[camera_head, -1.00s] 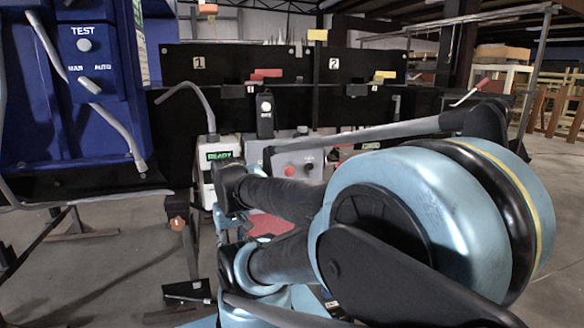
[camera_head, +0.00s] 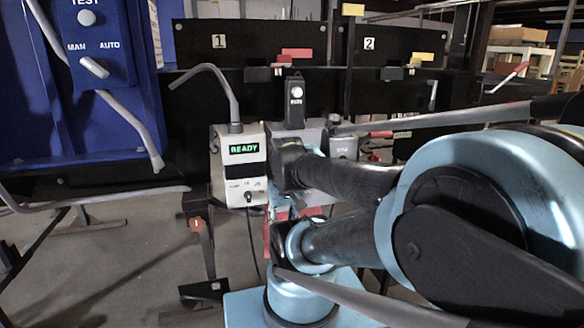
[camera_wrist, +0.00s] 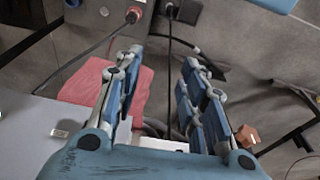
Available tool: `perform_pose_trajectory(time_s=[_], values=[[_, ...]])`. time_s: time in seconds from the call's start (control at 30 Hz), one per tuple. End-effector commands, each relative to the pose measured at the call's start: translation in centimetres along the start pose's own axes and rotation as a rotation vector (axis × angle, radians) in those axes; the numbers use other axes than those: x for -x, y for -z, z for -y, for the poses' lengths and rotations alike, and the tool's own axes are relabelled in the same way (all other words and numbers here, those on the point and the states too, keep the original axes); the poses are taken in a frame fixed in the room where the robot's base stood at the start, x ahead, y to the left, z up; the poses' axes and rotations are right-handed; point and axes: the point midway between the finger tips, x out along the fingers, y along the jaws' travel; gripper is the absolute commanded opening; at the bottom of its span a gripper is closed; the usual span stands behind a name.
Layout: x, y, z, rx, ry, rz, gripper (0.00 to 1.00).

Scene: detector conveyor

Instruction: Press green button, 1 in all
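I cannot make out a green button in either view. The white box (camera_head: 240,165) in the head view has a lit green READY display (camera_head: 244,149) and a small dark knob below it. A grey control box (camera_head: 301,132) stands to its right, its front mostly hidden by my arm. In the wrist view, a grey panel (camera_wrist: 84,14) at the top left has a red-ended connector or knob (camera_wrist: 132,17) and a cable. My gripper (camera_wrist: 160,64) is open and empty, its fingers spread apart below that panel. In the head view my arm hides it.
A blue TEST panel (camera_head: 102,45) with a MAN/AUTO switch stands at left. Black numbered boards (camera_head: 250,45) run behind the boxes.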

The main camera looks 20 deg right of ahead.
Motion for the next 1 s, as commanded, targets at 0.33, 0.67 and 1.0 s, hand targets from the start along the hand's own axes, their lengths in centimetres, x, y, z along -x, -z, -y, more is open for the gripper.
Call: perform_pose_trajectory(time_s=[0.33,0.67,1.0], values=[[0.01,0.01,0.0,0.0,0.0,0.0,0.0],[0.01,0.01,0.0,0.0,0.0,0.0,0.0],[0.01,0.01,0.0,0.0,0.0,0.0,0.0]])
